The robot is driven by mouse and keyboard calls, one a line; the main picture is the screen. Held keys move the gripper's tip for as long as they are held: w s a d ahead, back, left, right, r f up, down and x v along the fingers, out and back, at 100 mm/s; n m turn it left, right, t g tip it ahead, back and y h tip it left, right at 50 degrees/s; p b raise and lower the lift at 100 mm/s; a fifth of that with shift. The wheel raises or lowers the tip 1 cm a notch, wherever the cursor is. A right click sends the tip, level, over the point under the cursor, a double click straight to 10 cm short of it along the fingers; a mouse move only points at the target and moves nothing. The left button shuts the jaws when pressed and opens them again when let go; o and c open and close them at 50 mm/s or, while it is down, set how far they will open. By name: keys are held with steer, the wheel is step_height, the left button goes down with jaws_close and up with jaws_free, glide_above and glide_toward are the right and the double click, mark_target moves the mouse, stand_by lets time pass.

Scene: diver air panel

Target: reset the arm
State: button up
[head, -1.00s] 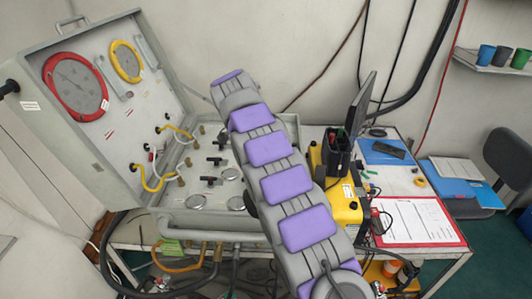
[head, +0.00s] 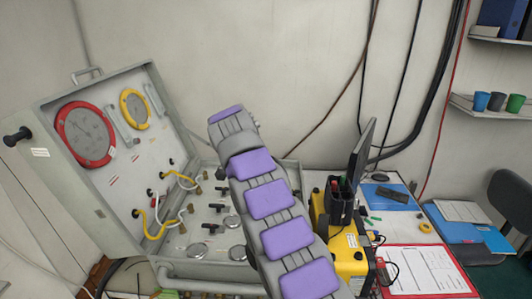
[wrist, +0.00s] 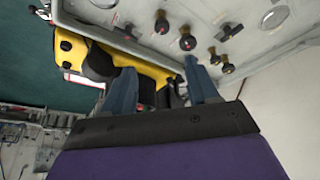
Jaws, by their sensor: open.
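My arm, grey with purple pads, rises through the middle of the head view, across the diver air panel (head: 115,178). The panel is an open grey case with a red-ringed gauge, a yellow-ringed gauge and several small valves. My gripper's fingers are hidden in the head view. In the wrist view my gripper (wrist: 162,88) shows two blue-grey fingers set apart, with nothing held between them. Beyond them are the panel's grey plate (wrist: 150,18) with brass fittings and a yellow case (wrist: 70,50).
A yellow case (head: 347,252) with a black pen holder (head: 340,203) stands right of my arm, by a monitor (head: 361,155). A red-bordered sheet (head: 425,272) lies at the right. Cups (head: 497,102) stand on a wall shelf. Open wall space lies above my arm.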

steer(key=s+d+r+n+g, duration=0.1)
steer(key=s+d+r+n, duration=0.1)
steer(key=s+d, duration=0.75)
steer(key=s+d+r+n+g, duration=0.2)
steer(key=s+d, duration=0.6)
steer(key=s, duration=0.2)
steer(key=s+f+n+y, duration=0.1)
steer(key=s+f, duration=0.2)
steer(key=s, duration=0.7)
steer(key=s+d+f+n+g+y, duration=0.1)
steer(key=s+f, duration=0.3)
steer(key=s, duration=0.7)
steer(key=s+d+f+n+y, duration=0.1)
steer(key=s+f+n, duration=0.1)
steer(key=s, duration=0.9)
steer(key=shift+d+f+n+g, duration=0.15)
steer(key=shift+f+n+g, duration=0.25)
steer(key=shift+f, duration=0.35)
